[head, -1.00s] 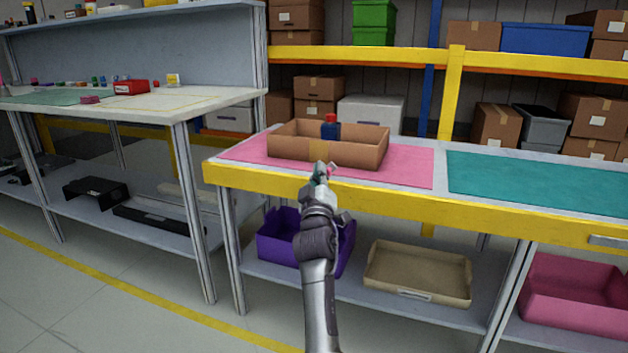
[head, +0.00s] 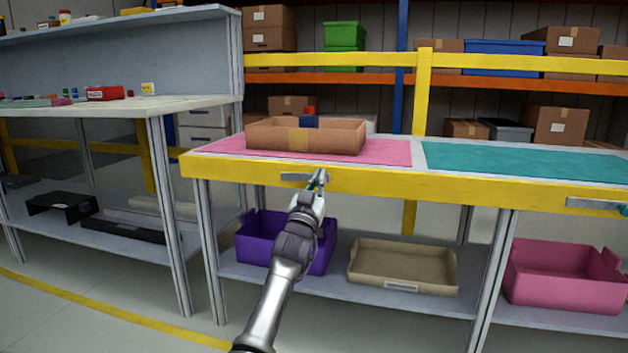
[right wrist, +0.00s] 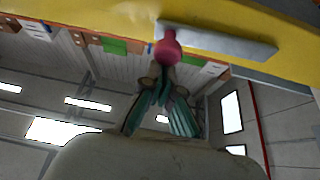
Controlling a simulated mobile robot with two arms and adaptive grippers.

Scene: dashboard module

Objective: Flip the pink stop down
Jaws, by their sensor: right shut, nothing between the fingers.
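The pink stop (right wrist: 168,48) shows in the right wrist view as a rounded pink knob at one end of a grey metal plate (right wrist: 222,42) on the yellow bench edge. In the head view the plate (head: 297,177) is on the yellow front edge, and I cannot make out the stop behind my gripper. My right gripper (head: 319,175) is in front of the plate's right end, shut and empty. In the right wrist view its teal fingers (right wrist: 158,82) point at the stop; I cannot tell whether they touch it. My left gripper is not in view.
A cardboard box (head: 335,138) with a blue and red item stands on the pink mat (head: 390,152). Another metal plate (head: 592,203) is on the edge at right. Purple (head: 255,240), beige (head: 385,270) and pink (head: 535,280) bins sit on the lower shelf.

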